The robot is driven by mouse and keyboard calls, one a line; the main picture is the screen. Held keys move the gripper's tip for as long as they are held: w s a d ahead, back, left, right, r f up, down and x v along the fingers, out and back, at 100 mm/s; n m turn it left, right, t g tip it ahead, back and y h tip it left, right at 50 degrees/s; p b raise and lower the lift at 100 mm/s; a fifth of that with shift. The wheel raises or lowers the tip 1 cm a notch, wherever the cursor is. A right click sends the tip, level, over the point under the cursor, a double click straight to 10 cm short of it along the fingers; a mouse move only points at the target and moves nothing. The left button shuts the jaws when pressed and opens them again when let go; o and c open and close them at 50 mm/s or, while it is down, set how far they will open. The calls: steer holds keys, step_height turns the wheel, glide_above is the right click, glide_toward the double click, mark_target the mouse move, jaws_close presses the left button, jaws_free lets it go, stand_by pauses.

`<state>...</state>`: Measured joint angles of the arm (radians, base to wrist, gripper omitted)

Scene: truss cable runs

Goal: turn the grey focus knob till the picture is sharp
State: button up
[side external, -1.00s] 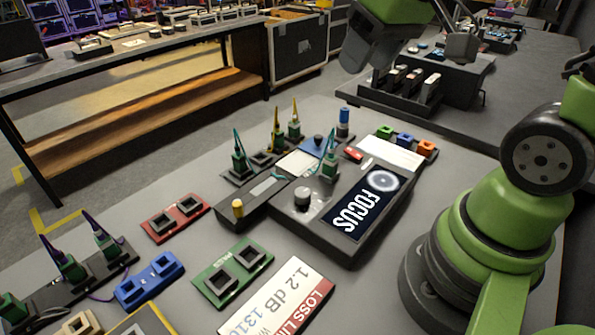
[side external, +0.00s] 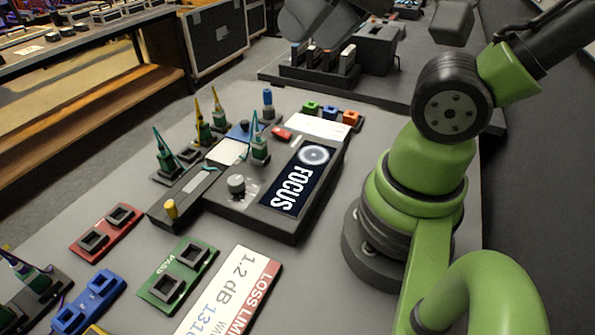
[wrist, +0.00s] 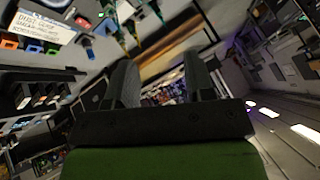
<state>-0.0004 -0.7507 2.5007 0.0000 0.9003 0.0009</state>
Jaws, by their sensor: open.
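The grey focus knob (side external: 236,184) stands upright on the left part of a dark box (side external: 268,229). Beside it, the box's screen (side external: 293,190) shows the word FOCUS and a round picture (side external: 314,155) with a pale, soft-looking ring. My gripper (wrist: 162,68) shows in the wrist view with its two dark fingers apart and nothing seen between them. It points away from the bench top, and I cannot make out the knob in that view. In the side view my arm's upper end is cut off by the top edge, well away from the knob.
Red (side external: 105,232), green (side external: 178,273) and blue (side external: 90,302) socket blocks and a loss-limit card (side external: 232,291) lie in front. Bare bench shows between them.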

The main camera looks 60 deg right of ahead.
steer(key=shift+o, duration=0.9)
steer(key=n+g+h, duration=0.2)
steer(key=n+g, duration=0.5)
steer(key=n, duration=1.5)
glide_above(235, 180)
step_height(235, 180, down, 17)
step_height(235, 180, down, 10)
steer(key=shift+r, duration=0.15)
steer(key=shift+c, duration=0.4)
steer(key=c, duration=0.9)
steer(key=shift+o, duration=0.2)
